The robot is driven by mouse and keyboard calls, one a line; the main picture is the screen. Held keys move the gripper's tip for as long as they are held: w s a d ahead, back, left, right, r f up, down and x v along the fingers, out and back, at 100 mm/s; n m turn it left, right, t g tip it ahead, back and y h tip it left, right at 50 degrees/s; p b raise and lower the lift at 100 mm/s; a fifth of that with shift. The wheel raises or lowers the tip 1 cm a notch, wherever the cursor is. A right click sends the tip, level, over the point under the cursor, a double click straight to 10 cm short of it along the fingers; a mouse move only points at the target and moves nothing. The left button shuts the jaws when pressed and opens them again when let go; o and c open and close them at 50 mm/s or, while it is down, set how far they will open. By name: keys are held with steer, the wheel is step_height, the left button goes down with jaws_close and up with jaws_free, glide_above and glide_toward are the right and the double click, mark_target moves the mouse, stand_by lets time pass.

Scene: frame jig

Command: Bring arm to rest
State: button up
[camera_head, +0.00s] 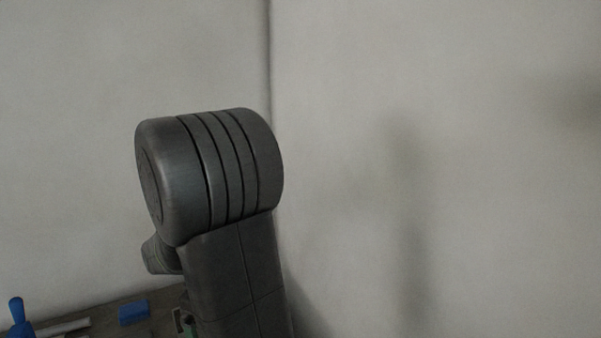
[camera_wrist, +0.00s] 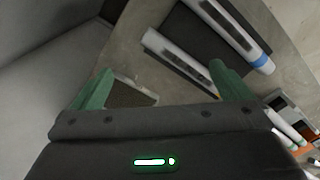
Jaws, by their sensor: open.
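My gripper (camera_wrist: 160,68) shows in the wrist view with its two green fingers spread wide apart. Nothing is held between them. Below the fingers in that view is a worktop (camera_wrist: 150,30), with some distance that I cannot judge well. In the head view my bent grey arm fills the middle and hides part of the table; the gripper itself cannot be made out clearly there.
In the wrist view a pale tube with a blue band (camera_wrist: 235,35) and another pale bar (camera_wrist: 175,68) flank a dark plate (camera_wrist: 200,35). Several small items lie at the right. The head view shows a blue block (camera_head: 133,312) and a blue upright piece (camera_head: 18,318) near pale walls (camera_head: 430,120).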

steer(key=f+b, duration=0.1)
steer(key=f, duration=0.1)
steer(key=f+b, duration=0.1)
steer(key=f, duration=0.1)
steer(key=shift+a, duration=0.4)
steer(key=shift+d+f+b, duration=0.25)
steer(key=shift+f+b, duration=0.4)
steer(key=shift+b, duration=0.15)
steer(key=shift+a+f, duration=0.1)
steer(key=shift+f, duration=0.3)
steer(key=shift+r, duration=0.15)
